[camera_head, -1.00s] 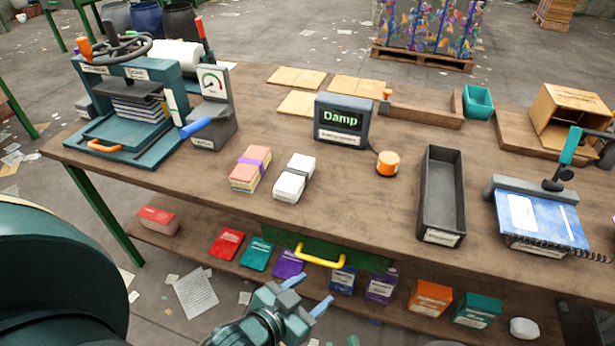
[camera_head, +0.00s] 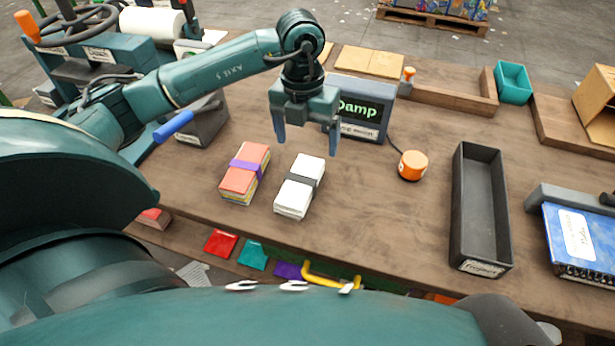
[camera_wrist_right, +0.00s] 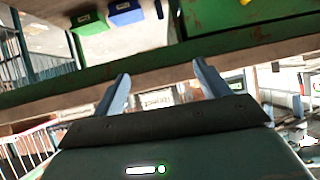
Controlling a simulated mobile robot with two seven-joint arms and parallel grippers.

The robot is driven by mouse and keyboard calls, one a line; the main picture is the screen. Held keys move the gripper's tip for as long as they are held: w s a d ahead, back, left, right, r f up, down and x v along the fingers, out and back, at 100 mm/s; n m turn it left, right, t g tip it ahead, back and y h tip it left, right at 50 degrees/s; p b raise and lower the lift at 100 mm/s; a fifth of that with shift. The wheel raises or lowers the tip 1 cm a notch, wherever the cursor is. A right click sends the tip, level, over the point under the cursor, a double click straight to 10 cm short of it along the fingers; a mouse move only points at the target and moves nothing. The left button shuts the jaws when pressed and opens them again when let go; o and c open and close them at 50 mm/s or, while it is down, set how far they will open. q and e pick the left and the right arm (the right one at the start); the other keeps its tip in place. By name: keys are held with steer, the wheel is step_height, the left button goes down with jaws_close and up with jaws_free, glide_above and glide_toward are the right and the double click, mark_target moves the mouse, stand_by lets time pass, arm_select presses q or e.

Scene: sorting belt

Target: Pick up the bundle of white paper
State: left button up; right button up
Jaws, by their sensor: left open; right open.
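The bundle of white paper (camera_head: 299,187) lies on the wooden table with a dark band around its middle. My left gripper (camera_head: 306,142) hangs above the table just behind and over the bundle, fingers pointing down. It is open, and nothing is between its fingers. The bundle is in plain sight, apart from the fingers. My right gripper (camera_wrist_right: 161,92) shows only in the right wrist view. It is open and empty, facing the green table frame below the tabletop.
A bundle of coloured paper (camera_head: 245,173) with a purple band lies just left of the white one. A dark tray (camera_head: 481,210) is further right.

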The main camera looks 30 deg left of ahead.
arm_select(q)
glide_above(302, 175)
steer(key=shift+y, duration=0.3)
step_height(302, 175, down, 7)
steer(key=shift+w+a+r+p, duration=0.1)
steer(key=shift+w+p, duration=0.05)
steer(key=shift+p, duration=0.15)
steer(key=shift+f+p, duration=0.5)
steer(key=shift+f, duration=2.4)
steer(key=shift+c, duration=0.5)
steer(key=shift+r, duration=0.1)
steer(key=c, duration=1.1)
